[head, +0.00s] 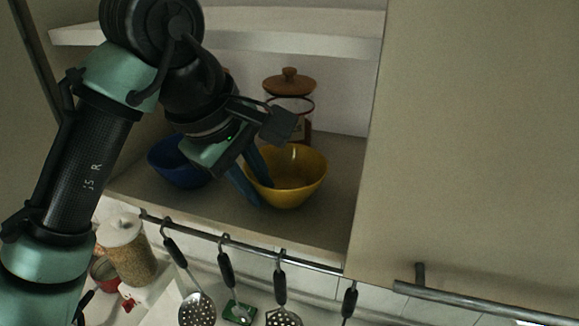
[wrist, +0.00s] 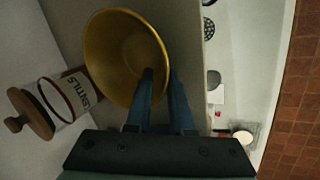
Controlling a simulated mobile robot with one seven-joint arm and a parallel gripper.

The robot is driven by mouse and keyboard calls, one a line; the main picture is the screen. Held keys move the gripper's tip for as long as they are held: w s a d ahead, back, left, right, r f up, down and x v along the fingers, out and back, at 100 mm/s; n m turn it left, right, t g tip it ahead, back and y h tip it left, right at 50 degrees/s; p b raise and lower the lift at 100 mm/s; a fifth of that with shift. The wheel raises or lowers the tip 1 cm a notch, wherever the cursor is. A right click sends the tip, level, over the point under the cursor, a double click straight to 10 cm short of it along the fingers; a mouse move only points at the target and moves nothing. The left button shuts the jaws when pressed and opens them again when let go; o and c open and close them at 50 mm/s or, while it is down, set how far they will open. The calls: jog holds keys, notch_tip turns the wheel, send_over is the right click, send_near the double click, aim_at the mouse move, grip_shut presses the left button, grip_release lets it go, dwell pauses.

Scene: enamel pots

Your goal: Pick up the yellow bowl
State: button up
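The yellow bowl (head: 303,183) stands upright on the cupboard shelf, right of the blue bowl (head: 172,165). It also shows in the wrist view (wrist: 108,48), where I look into its mouth. My gripper (head: 262,194) reaches down at the bowl's left side in the head view. In the wrist view, my gripper (wrist: 161,74) has its two blue fingers astride the bowl's rim, one inside and one outside. A gap shows between the fingers, so they look open. Whether either finger touches the wall, I cannot tell.
A glass jar with a wooden lid (head: 289,95) stands behind the bowl; its label reads lentils in the wrist view (wrist: 62,98). A closed cupboard door (head: 470,150) is at right. Utensils hang from a rail (head: 250,248) below the shelf. An upper shelf (head: 300,38) is above.

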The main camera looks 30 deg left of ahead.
jog(key=shift+d+f, duration=0.15)
jog(key=shift+s+d, duration=0.1)
jog(key=shift+d, duration=0.15)
jog(key=shift+a, duration=0.1)
grip_shut()
dwell(1.1)
